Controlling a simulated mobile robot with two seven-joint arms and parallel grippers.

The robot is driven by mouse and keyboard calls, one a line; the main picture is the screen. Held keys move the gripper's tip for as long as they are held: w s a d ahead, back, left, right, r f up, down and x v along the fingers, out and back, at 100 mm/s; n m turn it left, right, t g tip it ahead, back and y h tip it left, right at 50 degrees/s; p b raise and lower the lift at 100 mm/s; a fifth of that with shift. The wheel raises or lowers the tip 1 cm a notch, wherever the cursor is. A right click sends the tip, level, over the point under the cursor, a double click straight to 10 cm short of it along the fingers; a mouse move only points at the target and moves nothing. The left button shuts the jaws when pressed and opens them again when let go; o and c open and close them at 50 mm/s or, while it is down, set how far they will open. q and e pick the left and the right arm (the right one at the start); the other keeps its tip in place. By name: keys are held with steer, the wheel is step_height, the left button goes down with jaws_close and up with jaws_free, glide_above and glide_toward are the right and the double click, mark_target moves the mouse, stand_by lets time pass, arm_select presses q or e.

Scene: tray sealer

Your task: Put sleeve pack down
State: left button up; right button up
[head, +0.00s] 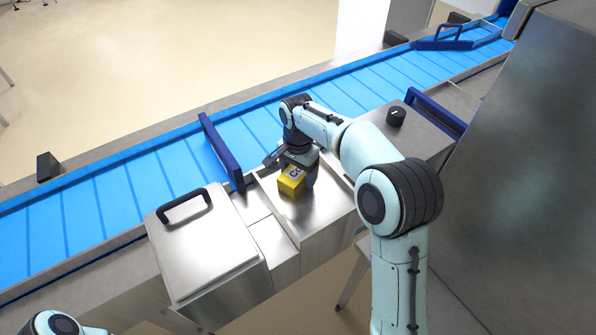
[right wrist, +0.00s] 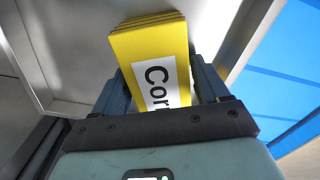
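The sleeve pack is a yellow stack (head: 291,182) with a white label and dark lettering that begins "Cor". It is in or just above the shallow metal tray area (head: 322,207) beside the conveyor; I cannot tell whether it touches the bottom. In the right wrist view the pack (right wrist: 150,48) sits between the two fingers of my right gripper (right wrist: 160,85), which press against its sides. The right gripper (head: 298,176) points down over the tray area in the head view. My left gripper is not in view; only a piece of my left arm shows at the bottom left.
A blue conveyor (head: 100,201) runs behind the tray area, with a blue guard bar (head: 221,150) at its near edge. A metal box lid with a black handle (head: 185,206) stands to the left. A black knob (head: 396,116) and a large metal housing (head: 530,170) are at the right.

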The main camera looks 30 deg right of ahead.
mark_target(298, 170)
steer(key=shift+o, duration=0.6)
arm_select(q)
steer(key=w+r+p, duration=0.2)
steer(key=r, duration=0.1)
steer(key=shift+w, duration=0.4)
arm_select(e)
step_height(298, 170, up, 12)
steer(key=shift+r, duration=0.15)
